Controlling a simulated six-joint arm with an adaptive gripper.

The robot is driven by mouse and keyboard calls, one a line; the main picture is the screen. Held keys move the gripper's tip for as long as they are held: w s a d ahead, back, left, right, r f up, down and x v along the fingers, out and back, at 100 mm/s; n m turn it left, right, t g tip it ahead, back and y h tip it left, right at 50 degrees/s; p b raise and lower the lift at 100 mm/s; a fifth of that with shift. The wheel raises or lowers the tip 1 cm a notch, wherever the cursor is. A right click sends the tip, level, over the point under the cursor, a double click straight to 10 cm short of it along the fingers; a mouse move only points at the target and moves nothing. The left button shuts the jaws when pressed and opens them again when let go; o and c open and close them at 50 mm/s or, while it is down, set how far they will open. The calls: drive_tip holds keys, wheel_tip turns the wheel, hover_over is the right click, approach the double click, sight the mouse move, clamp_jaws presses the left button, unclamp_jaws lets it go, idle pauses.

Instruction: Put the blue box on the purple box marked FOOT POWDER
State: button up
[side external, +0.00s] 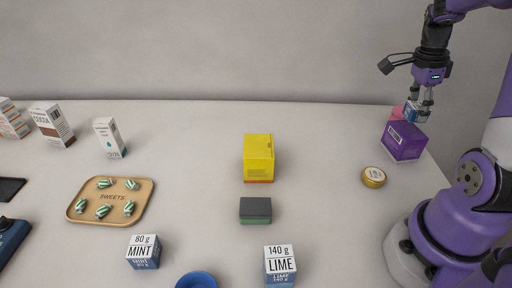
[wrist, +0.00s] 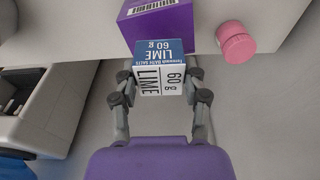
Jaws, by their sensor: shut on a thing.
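My gripper (side external: 424,104) is shut on a blue and white box marked LIME 60 g (wrist: 160,65); the fingers grip its two sides. In the side external view the blue box (side external: 412,114) shows at the upper edge of the purple box (side external: 404,144). I cannot tell whether the two touch. In the wrist view the purple box (wrist: 160,26) lies just beyond the blue box, with a barcode label on it. The words FOOT POWDER are not readable in either view.
A pink jar (wrist: 235,42) stands beside the purple box. A round gold tin (side external: 373,177) sits in front. A yellow box (side external: 258,158), a green and grey sponge (side external: 255,210) and a sweets tray (side external: 146,212) lie further left. Bare counter lies between them.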

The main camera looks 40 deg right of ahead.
sight(413, 117)
drive_tip(key=shift+f, duration=1.5)
drive_tip(key=shift+f, duration=0.15)
drive_tip(key=o, duration=1.2)
drive_tip(key=shift+c, duration=0.2)
drive_tip(key=r, duration=0.4)
drive_tip(key=w+a+r, duration=0.1)
drive_tip(key=r, duration=0.7)
drive_tip(key=shift+w+a, duration=0.15)
drive_tip(key=w+a+f+n+t, duration=0.1)
drive_tip(key=a+n+t, duration=0.1)
drive_tip(key=a+n, duration=0.6)
drive_tip(key=a+n+t, duration=0.2)
drive_tip(key=a+n, duration=0.5)
drive_tip(key=n, duration=0.3)
drive_tip(key=w+a+f+n+t+y, duration=0.1)
drive_tip(key=a+n+t, duration=0.1)
drive_tip(key=a+n, duration=0.6)
drive_tip(key=shift+w+a+f+n+t, duration=0.3)
drive_tip(key=shift+w+n+t, duration=0.1)
drive_tip(key=shift+n, duration=0.1)
